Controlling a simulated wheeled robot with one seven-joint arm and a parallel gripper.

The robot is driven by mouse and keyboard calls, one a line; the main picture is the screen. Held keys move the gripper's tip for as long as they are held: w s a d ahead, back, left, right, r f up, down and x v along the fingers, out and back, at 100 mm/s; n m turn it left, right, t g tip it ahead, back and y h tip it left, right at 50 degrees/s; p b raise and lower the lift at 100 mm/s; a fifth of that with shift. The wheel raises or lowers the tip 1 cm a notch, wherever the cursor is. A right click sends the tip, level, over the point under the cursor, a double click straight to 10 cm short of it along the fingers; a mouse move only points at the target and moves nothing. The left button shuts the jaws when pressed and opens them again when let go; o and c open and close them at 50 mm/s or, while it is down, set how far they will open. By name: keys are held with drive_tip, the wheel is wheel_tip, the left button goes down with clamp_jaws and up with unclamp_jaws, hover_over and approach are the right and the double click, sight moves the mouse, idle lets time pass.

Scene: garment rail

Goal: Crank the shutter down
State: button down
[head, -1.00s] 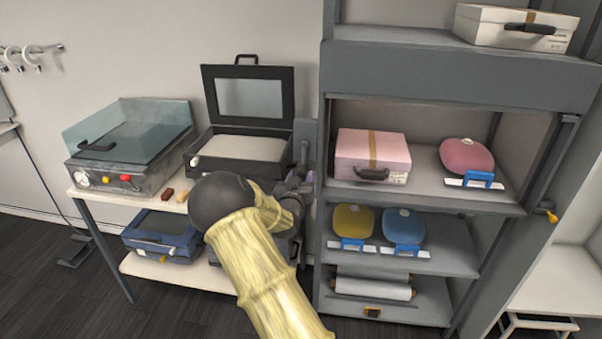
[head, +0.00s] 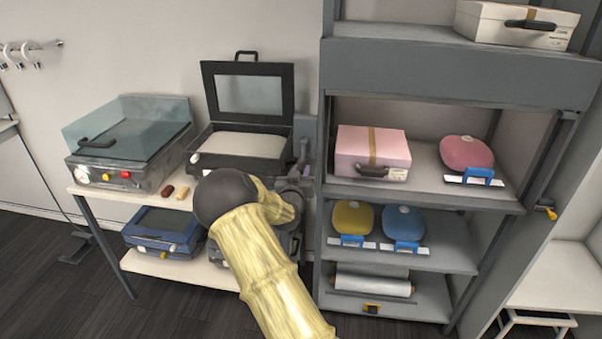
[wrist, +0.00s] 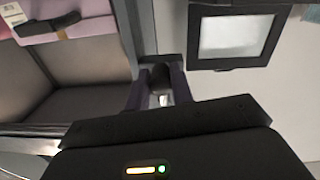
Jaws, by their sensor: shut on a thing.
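The grey shelf unit (head: 322,215) stands at the right in the head view, with a broad grey panel (head: 450,75) across its upper part. The bay below this panel is open. My gripper (wrist: 160,98) is at the shelf's left side post, shut on a dark crank handle (wrist: 160,76) that shows between its fingers in the wrist view. In the head view my gripper (head: 302,172) is small and partly hidden by my yellow arm, and the crank cannot be made out clearly.
The open bay holds a pink case (head: 372,152) and a pink rounded pouch (head: 466,153). A black case with its lid up (head: 240,148) stands close left of my gripper. An orange knob (head: 548,213) sits on the right post.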

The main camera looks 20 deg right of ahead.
drive_tip(key=shift+w+a+f+b, duration=0.1)
drive_tip(key=shift+a+b, duration=0.05)
drive_tip(key=shift+b, duration=0.25)
drive_tip(key=w+a+r+m+b, duration=0.2)
drive_tip(key=r+m+b, duration=0.3)
drive_tip(key=m+b, duration=0.3)
drive_tip(key=w+a+r+m+b, duration=0.2)
drive_tip(key=m+b, duration=0.6)
drive_tip(key=m, duration=0.4)
drive_tip(key=shift+a+r+y, duration=0.4)
drive_tip(key=shift+a+r, duration=0.45)
drive_tip(key=shift+r, duration=0.55)
drive_tip(key=c, duration=1.2)
unclamp_jaws()
drive_tip(key=shift+s, duration=0.1)
